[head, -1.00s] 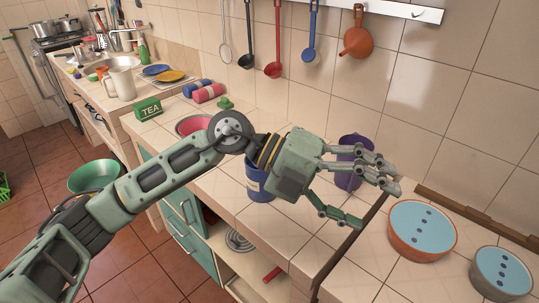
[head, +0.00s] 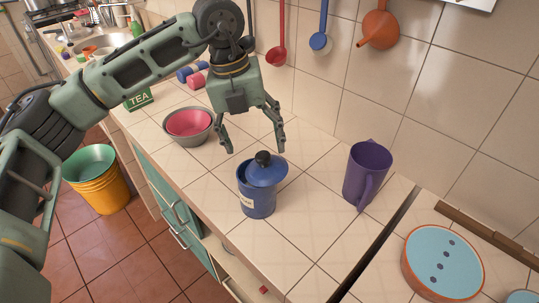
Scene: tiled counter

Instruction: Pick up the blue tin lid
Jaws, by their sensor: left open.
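The blue tin (head: 258,203) stands upright on the tiled counter near its front edge, with a pale label on its left side. Its blue lid (head: 267,174) sits on top, looking slightly off-centre to the right, with a black knob (head: 263,158) in the middle. My left gripper (head: 256,149) points down with its fingers spread, just above and behind the knob in the picture. It is open and holds nothing. Whether the fingers are directly over the lid is hard to tell. My right gripper is not in view.
A purple pitcher (head: 367,174) stands right of the tin. A grey bowl with a pink one inside (head: 188,124) and a green TEA box (head: 139,99) are to the left. An orange-rimmed round item (head: 443,262) lies at right. Utensils hang on the wall.

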